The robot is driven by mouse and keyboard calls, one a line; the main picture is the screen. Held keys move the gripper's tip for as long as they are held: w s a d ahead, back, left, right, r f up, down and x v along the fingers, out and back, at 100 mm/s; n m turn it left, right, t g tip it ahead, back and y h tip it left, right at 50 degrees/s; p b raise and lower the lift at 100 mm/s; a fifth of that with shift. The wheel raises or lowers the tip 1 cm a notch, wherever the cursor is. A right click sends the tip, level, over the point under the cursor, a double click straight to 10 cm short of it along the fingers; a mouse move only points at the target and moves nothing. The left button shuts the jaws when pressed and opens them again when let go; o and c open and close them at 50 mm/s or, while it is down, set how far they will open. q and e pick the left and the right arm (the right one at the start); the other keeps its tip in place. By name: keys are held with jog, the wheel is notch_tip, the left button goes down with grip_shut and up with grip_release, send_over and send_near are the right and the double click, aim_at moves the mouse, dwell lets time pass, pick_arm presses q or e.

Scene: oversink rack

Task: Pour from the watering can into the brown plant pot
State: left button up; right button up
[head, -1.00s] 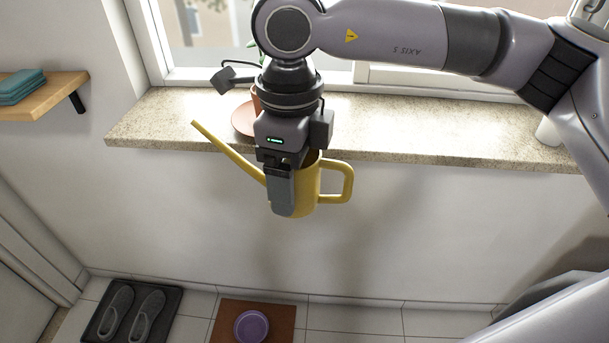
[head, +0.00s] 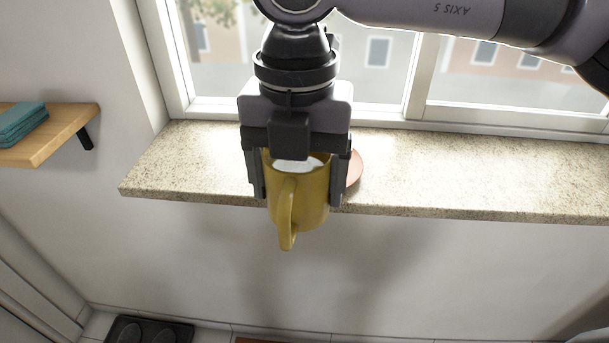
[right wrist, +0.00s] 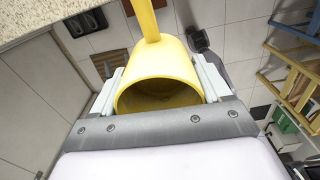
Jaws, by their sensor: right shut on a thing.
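My right gripper (head: 298,185) is shut on the yellow watering can (head: 307,200) and holds it upright in front of the window sill. One finger is on each side of the can. The can's handle points toward the head camera, and its spout is hidden behind it there. In the right wrist view the can (right wrist: 160,80) is seen from above its open mouth, between the fingers. The brown plant pot is hidden behind the gripper and can; part of a terracotta saucer (head: 355,168) shows to their right on the sill. My left gripper is not in view.
The speckled stone sill (head: 450,180) is clear to the right. The window (head: 470,75) is behind it. A wooden shelf (head: 60,135) with folded teal towels (head: 22,122) is on the left wall. Dark shoes on a mat (head: 150,330) lie on the floor.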

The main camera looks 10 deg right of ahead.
jog(key=shift+w+r+m, duration=0.1)
jog(key=shift+m, duration=0.2)
jog(key=shift+b, duration=0.45)
jog(key=shift+s+a+g+p, duration=0.1)
jog(key=shift+s+g+p, duration=0.1)
jog(key=shift+g+p, duration=0.2)
jog(key=shift+s+a+f+g+y, duration=0.1)
jog(key=shift+s+f+g+y, duration=0.2)
jog(key=shift+g+y, duration=0.35)
jog(key=shift+g+p, duration=0.55)
jog(key=shift+g, duration=0.1)
jog(key=shift+r+g+y+p, duration=0.55)
jog(key=shift+r+g+p, duration=0.65)
jog(key=shift+r+p, duration=0.75)
dwell(3.6)
